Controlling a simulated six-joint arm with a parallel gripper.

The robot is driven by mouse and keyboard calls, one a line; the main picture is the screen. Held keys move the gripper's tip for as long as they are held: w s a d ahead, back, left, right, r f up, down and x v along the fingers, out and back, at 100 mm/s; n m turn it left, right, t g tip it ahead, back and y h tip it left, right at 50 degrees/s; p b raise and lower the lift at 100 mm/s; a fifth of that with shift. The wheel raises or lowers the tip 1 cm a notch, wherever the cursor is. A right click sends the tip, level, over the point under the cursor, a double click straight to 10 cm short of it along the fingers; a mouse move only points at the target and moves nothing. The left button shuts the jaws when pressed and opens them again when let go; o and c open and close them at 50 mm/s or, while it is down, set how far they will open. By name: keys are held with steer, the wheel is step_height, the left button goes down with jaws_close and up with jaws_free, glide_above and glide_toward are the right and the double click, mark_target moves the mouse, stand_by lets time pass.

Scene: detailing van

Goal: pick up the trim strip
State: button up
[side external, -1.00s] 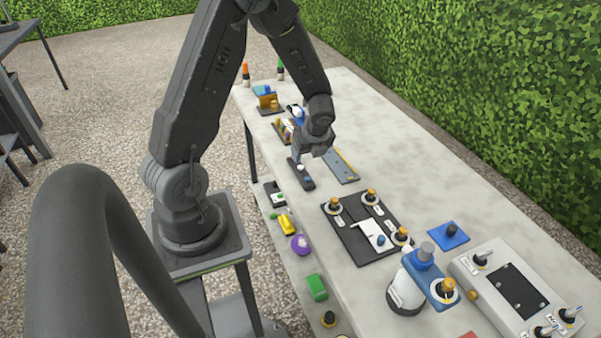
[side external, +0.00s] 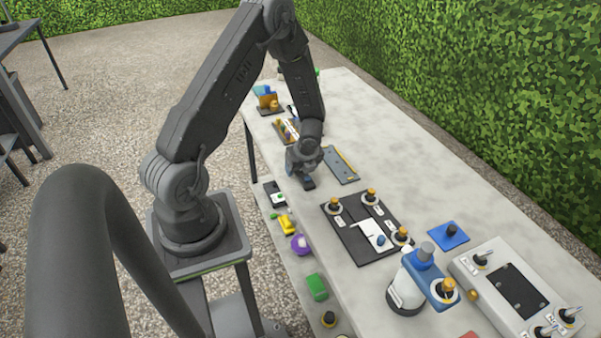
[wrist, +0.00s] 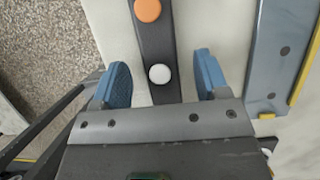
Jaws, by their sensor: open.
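A dark narrow strip, which looks like the trim strip (wrist: 155,42), lies on the pale table top in the wrist view, with an orange round knob (wrist: 148,10) and a white one (wrist: 160,74). My gripper (wrist: 162,80) is open, with one blue finger pad on each side of the strip near the white knob. Gaps show between both pads and the strip. In the side view my gripper (side external: 303,168) is low over the table's near edge and hides most of the strip; only a dark end (side external: 308,184) shows.
A grey plate with a yellow edge (side external: 341,165) lies just right of the strip; it also shows in the wrist view (wrist: 278,50). A black board with knobs (side external: 345,235) lies nearer the camera.

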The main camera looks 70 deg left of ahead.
steer(key=shift+c, duration=0.5)
steer(key=c, duration=1)
steer(key=shift+o, duration=0.2)
steer(key=shift+r, duration=0.15)
